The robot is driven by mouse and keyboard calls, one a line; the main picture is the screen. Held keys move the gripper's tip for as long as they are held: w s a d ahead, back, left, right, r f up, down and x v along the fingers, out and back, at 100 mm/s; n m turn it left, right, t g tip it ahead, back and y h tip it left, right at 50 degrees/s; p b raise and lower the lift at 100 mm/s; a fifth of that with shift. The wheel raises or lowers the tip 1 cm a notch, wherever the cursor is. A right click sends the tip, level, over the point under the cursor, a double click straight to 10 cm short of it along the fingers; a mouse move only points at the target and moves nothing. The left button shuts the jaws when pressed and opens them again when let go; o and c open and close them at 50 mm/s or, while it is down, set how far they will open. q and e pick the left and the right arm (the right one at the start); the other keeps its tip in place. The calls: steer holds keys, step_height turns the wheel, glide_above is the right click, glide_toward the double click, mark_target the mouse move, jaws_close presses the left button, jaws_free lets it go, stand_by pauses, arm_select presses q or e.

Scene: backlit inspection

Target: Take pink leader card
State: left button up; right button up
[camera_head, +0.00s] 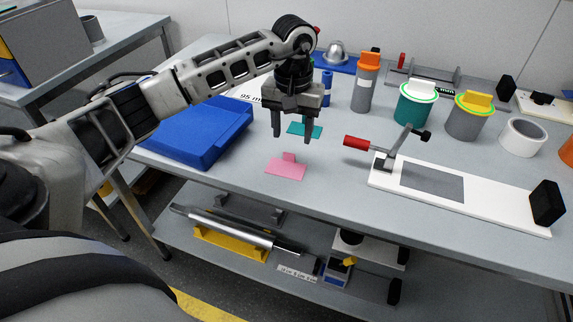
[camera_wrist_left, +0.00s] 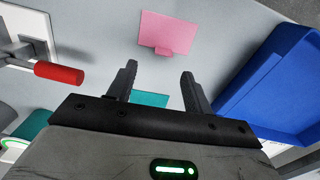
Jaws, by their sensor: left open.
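The pink leader card (camera_head: 286,169) lies on the grey table near its front edge, with a small raised pink tab on its far side. It also shows in the left wrist view (camera_wrist_left: 168,30), beyond the fingertips. A teal card (camera_head: 312,131) lies farther back, partly hidden by my gripper; part of it shows between the fingers in the left wrist view (camera_wrist_left: 150,99). My left gripper (camera_head: 292,140) points down above the table, open and empty, with its fingers apart from the pink card. My right gripper is not in view.
A blue tray (camera_head: 202,132) lies left of the cards. To the right is a clamp with a red handle (camera_head: 356,142) on a white board (camera_head: 500,208). An orange-topped grey bottle (camera_head: 367,85) and lidded canisters (camera_head: 417,105) stand behind.

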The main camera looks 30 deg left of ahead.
mark_target(286, 165)
arm_select(q)
steer(key=f, duration=0.4)
steer(key=shift+s+a+f+p, duration=0.1)
steer(key=shift+s+f+p, duration=0.1)
steer(key=shift+s+p, duration=0.2)
steer(key=shift+f, duration=0.45)
steer(key=c, duration=0.9)
